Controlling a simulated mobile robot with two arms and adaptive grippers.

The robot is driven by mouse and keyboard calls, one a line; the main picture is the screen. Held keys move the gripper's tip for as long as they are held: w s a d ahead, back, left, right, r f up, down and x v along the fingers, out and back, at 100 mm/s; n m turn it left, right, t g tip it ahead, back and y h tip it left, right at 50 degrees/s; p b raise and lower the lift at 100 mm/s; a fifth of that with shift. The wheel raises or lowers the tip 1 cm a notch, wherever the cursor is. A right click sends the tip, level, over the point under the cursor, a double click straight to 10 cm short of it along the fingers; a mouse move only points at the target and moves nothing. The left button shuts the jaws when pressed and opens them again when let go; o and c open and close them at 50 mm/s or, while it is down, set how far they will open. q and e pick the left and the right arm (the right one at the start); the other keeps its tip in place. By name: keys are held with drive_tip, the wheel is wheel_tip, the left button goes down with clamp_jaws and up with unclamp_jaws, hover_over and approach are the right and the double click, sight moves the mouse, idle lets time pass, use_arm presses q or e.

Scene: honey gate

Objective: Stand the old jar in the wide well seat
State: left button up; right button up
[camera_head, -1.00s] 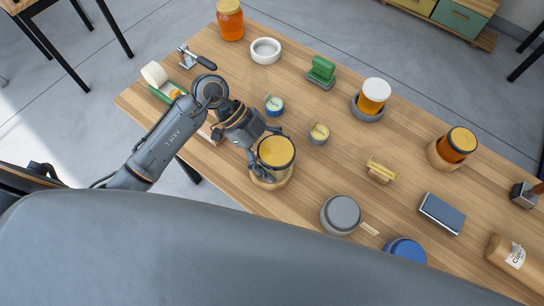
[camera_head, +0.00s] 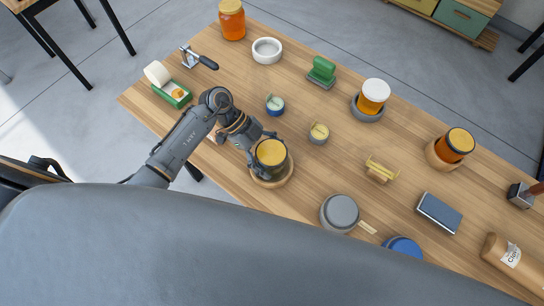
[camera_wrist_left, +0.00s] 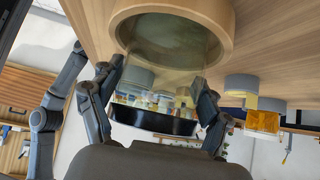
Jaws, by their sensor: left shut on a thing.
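The old jar (camera_head: 271,152) has a yellow lid top with a dark rim. My left gripper (camera_head: 262,151) is shut on it from the left side. In the left wrist view the jar (camera_wrist_left: 152,121) shows clear glass walls and a black lid, with one finger on each side. A round wooden seat (camera_head: 287,177) lies under the jar; its ring (camera_wrist_left: 218,14) also shows in the left wrist view. The jar looks upright, its lower end within the ring's opening. I cannot tell whether it touches the bottom. My right gripper is not in view.
A grey-lidded jar (camera_head: 341,211) and a blue lid (camera_head: 404,247) stand to the right near the front edge. A small yellow-topped pot (camera_head: 319,132) and a blue pot (camera_head: 275,104) stand behind. A white ring (camera_head: 267,50) is empty farther back.

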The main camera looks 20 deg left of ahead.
use_arm(q)
drive_tip(key=o, duration=1.3)
drive_tip(key=shift+o, duration=0.8)
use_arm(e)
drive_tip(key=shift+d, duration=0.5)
use_arm(q)
drive_tip(key=b+v, duration=0.2)
drive_tip(key=v, duration=1)
drive_tip(key=shift+b, duration=0.35)
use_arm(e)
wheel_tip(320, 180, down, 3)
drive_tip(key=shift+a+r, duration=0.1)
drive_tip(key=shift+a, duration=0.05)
